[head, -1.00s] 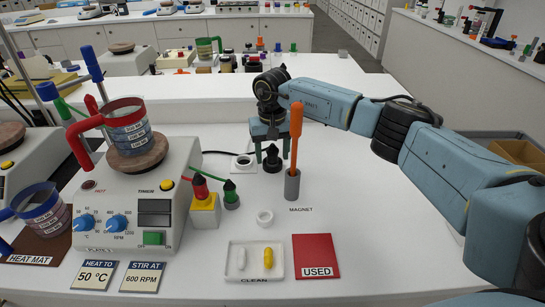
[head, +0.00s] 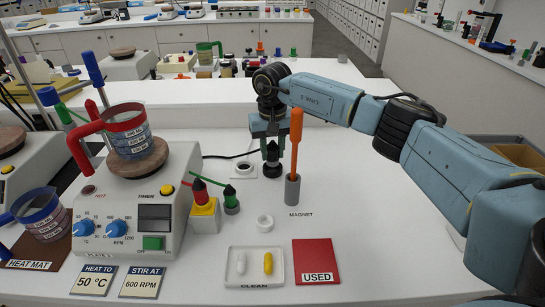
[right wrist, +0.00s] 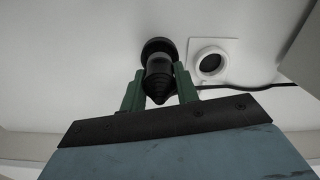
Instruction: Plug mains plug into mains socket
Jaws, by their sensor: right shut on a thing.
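The black mains plug (head: 272,168) stands upright on the white bench, with a wide round base and a tapered top. My right gripper (head: 272,153) points down and is shut on its upper part. In the right wrist view the plug (right wrist: 158,68) sits between the two green fingers (right wrist: 159,88). The mains socket (head: 244,169) is a white plate with a raised ring and dark round opening. It lies just left of the plug in the head view, apart from it; in the wrist view the socket (right wrist: 210,63) is to the plug's right. My left gripper is not in view.
An orange-handled magnet in a grey holder (head: 292,190) stands close in front of the right gripper. A black cable (head: 225,156) runs behind the socket.

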